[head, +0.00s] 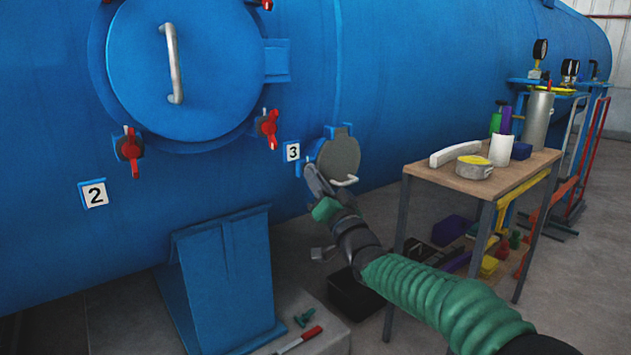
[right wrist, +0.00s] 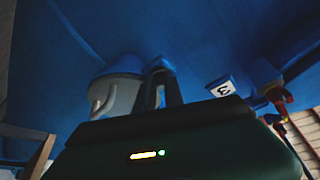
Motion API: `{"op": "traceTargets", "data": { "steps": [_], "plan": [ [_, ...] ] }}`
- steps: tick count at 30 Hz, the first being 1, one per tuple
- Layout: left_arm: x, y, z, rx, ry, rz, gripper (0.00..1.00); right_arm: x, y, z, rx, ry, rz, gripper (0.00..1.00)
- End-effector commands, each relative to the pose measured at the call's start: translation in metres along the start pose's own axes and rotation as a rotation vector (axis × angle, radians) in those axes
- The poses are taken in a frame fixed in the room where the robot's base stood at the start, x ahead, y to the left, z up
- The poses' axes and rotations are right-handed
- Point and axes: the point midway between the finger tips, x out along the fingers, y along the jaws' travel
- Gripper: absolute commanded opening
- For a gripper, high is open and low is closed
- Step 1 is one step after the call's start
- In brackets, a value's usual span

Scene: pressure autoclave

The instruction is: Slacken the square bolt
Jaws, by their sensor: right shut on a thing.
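My right gripper (head: 313,176) reaches in from the lower right in the head view. Its fingertips are at the left edge of the small grey round hatch (head: 338,158), beside the number 3 plate (head: 292,152). The jaws are shut on the square bolt, which the fingers hide. In the right wrist view the fingers (right wrist: 160,80) reach up to the blue fitting beside the grey hatch (right wrist: 118,92), and the bolt cannot be made out. My left gripper is not in view.
The large blue door (head: 185,70) has red clamps, one of them close to plate 3 (head: 268,128). A wooden-topped cart (head: 500,180) with containers stands to the right, close to my right arm. A red-handled tool (head: 300,338) lies low, on the base block.

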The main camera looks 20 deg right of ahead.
Motion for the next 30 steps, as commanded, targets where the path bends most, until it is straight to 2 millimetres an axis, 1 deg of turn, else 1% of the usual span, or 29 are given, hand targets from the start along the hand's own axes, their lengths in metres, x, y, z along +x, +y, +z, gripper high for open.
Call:
{"op": "traceTargets", "data": {
  "steps": [1, 2, 3, 4, 11, 14, 16, 20, 27, 30],
  "plan": [
    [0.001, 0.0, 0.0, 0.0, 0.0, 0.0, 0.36, -0.001, 0.003, 0.005, 0.002, -0.01, 0.006, 0.0],
    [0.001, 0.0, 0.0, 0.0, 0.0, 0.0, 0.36, -0.001, 0.003, 0.005, 0.002, -0.01, 0.006, 0.15],
    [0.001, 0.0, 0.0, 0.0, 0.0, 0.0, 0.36, -0.001, 0.003, 0.005, 0.002, -0.01, 0.006, 0.2],
    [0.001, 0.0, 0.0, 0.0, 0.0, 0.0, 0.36, -0.001, 0.003, 0.005, 0.002, -0.009, 0.006, 0.22],
    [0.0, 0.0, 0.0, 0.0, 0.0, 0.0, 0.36, -0.001, 0.001, 0.001, 0.001, -0.003, 0.003, 0.22],
    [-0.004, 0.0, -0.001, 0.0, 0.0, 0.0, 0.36, -0.006, 0.0, 0.0, 0.0, -0.004, 0.003, 0.22],
    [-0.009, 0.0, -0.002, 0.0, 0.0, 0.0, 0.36, -0.015, -0.001, -0.002, -0.001, -0.004, 0.004, 0.22],
    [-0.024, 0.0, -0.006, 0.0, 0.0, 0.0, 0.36, -0.044, -0.001, -0.004, -0.002, -0.005, 0.006, 0.22],
    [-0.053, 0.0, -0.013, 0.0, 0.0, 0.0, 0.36, -0.111, -0.002, -0.004, 0.001, -0.006, 0.007, 0.22],
    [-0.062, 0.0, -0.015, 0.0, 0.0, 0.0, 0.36, -0.137, 0.0, -0.002, 0.002, -0.008, 0.008, 0.22]
  ]
}}
